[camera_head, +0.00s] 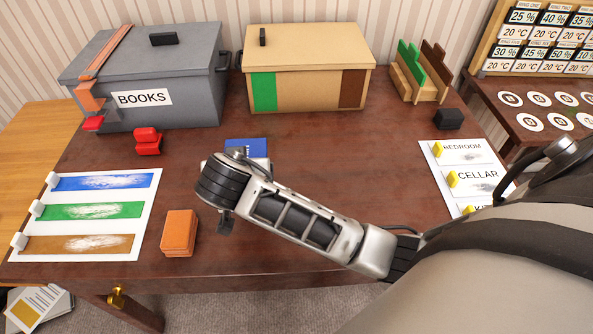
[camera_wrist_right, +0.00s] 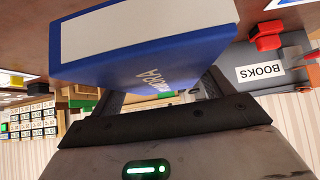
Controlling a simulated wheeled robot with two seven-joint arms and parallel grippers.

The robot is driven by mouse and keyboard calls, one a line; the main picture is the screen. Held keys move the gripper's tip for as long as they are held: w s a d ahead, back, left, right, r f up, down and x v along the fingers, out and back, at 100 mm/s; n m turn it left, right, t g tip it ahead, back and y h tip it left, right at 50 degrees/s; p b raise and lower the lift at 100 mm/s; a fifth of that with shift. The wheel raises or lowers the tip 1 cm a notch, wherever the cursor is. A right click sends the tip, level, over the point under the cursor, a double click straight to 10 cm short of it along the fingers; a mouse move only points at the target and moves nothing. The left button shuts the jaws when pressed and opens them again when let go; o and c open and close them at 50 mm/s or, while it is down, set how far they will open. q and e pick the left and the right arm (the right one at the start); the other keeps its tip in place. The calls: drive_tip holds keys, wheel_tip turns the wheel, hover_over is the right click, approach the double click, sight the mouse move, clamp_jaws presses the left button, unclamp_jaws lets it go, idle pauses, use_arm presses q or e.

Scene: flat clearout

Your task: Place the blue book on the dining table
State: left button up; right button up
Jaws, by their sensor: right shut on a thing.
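The blue book (camera_head: 246,147) shows in the head view just behind the end of my right arm, above or on the dark wooden table (camera_head: 330,180); its lower part is hidden by the arm. In the right wrist view the book (camera_wrist_right: 150,55) fills the upper middle, with its white page edges and a blue cover with pale lettering. My right gripper (camera_wrist_right: 160,92) is shut on the book. I cannot tell whether the book touches the table. My left gripper is in neither view. Which surface is the dining table is not labelled.
A grey BOOKS box (camera_head: 190,95) and a tan box (camera_head: 310,75) stand at the back. A red clamp-like item (camera_head: 147,141), an orange block (camera_head: 179,232) and a colour-striped board (camera_head: 75,240) lie left. A label board (camera_head: 470,170) lies right. A lighter wooden surface (camera_head: 30,150) is far left.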

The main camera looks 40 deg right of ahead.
drive_tip(key=d+f, duration=0.2)
drive_tip(key=d, duration=0.1)
drive_tip(key=d+f, duration=0.3)
drive_tip(key=d, duration=0.1)
drive_tip(key=d+f+p, duration=0.1)
drive_tip(key=d+f, duration=0.1)
drive_tip(key=d, duration=0.2)
drive_tip(key=shift+s+d+f, duration=0.1)
drive_tip(key=shift+s+f, duration=0.05)
drive_tip(key=shift+f, duration=0.2)
drive_tip(key=f, duration=0.1)
drive_tip(key=d+f, duration=0.1)
drive_tip(key=f, duration=0.1)
drive_tip(key=shift+d+f, duration=0.1)
drive_tip(key=shift+f, duration=0.6)
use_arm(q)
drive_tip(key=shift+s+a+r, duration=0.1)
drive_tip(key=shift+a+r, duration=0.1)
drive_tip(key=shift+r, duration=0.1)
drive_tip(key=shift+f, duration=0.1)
